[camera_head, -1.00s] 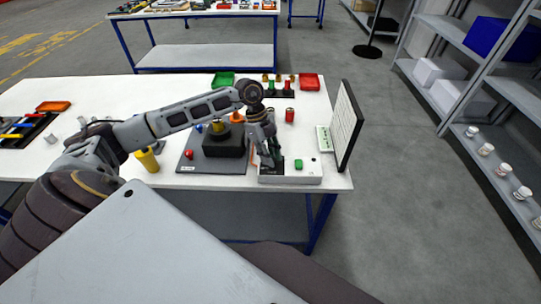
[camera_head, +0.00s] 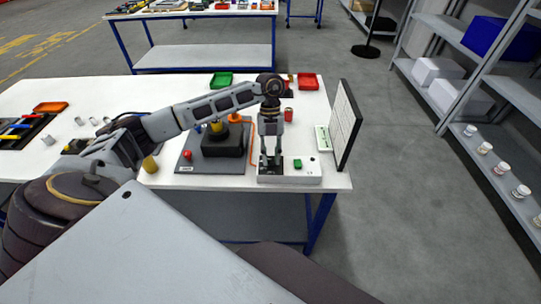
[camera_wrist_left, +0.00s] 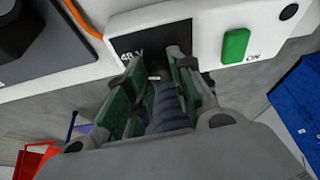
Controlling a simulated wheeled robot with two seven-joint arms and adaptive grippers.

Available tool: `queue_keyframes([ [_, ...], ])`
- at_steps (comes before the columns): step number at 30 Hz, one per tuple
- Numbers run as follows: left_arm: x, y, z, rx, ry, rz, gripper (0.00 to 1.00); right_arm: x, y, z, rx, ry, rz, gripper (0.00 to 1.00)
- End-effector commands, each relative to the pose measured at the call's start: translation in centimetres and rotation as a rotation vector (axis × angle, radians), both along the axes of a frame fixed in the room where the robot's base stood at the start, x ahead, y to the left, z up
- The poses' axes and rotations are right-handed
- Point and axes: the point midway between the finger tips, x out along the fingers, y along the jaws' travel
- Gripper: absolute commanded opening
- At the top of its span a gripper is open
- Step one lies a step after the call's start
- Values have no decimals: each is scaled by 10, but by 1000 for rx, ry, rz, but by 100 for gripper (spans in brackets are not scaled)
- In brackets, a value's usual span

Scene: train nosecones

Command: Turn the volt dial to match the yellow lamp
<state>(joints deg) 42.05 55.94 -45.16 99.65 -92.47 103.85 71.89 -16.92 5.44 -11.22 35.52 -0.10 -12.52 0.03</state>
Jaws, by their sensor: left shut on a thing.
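The white control box (camera_head: 308,177) stands near the table's front right edge, with a green button (camera_head: 297,163) marked ON in the wrist view (camera_wrist_left: 235,46). My left gripper (camera_head: 271,160) points down over the box's dark left part and is shut on the volt dial. In the wrist view its green-padded fingers (camera_wrist_left: 158,78) flank a ribbed grey-blue piece, which seems to be the dial (camera_wrist_left: 168,108). A 48 V label (camera_wrist_left: 130,56) shows beside them; the dial's pointer is not clear. A yellow dome (camera_head: 217,127) tops a black block; I cannot tell whether it is the lamp.
The black block (camera_head: 223,145) stands on a grey plate (camera_head: 210,168), left of the box. An orange cable (camera_head: 251,140) runs between them. A dark-framed board (camera_head: 346,125) stands upright at the right table edge. A red can (camera_head: 288,115) is behind the gripper.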

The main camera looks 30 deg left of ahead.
Motion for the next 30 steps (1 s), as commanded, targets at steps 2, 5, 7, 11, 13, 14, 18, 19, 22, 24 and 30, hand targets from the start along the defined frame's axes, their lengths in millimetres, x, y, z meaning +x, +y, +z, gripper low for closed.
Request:
queue_keyframes([
  [2,1,-1,0,-1,-2,-54,0,1,-1,-2,-2,-1,0,40],
  [5,2,-1,1,0,-4,-115,0,2,-4,-4,-5,-2,1,40],
  [7,1,-1,0,0,-3,-150,0,3,-6,-4,-7,-3,1,40],
  [11,2,-1,1,0,-3,-194,0,6,-9,-5,-10,-7,1,40],
  [13,2,-1,1,1,-3,-209,0,7,-10,-5,-11,-8,1,40],
  [14,2,-1,1,0,-3,-213,0,8,-10,-5,-10,-9,1,40],
  [18,1,-1,1,0,-3,-223,0,10,-10,-5,-11,-12,1,40],
  [19,1,-2,1,0,-2,-225,0,10,-10,-5,-11,-12,1,40],
  [22,1,-1,1,0,-2,-224,0,10,-10,-5,-11,-12,1,40],
  [24,1,-1,1,0,-2,-224,0,10,-10,-5,-11,-12,1,40],
  [30,1,-2,1,0,-1,-223,37,9,-10,-5,-11,-11,1,40],
])
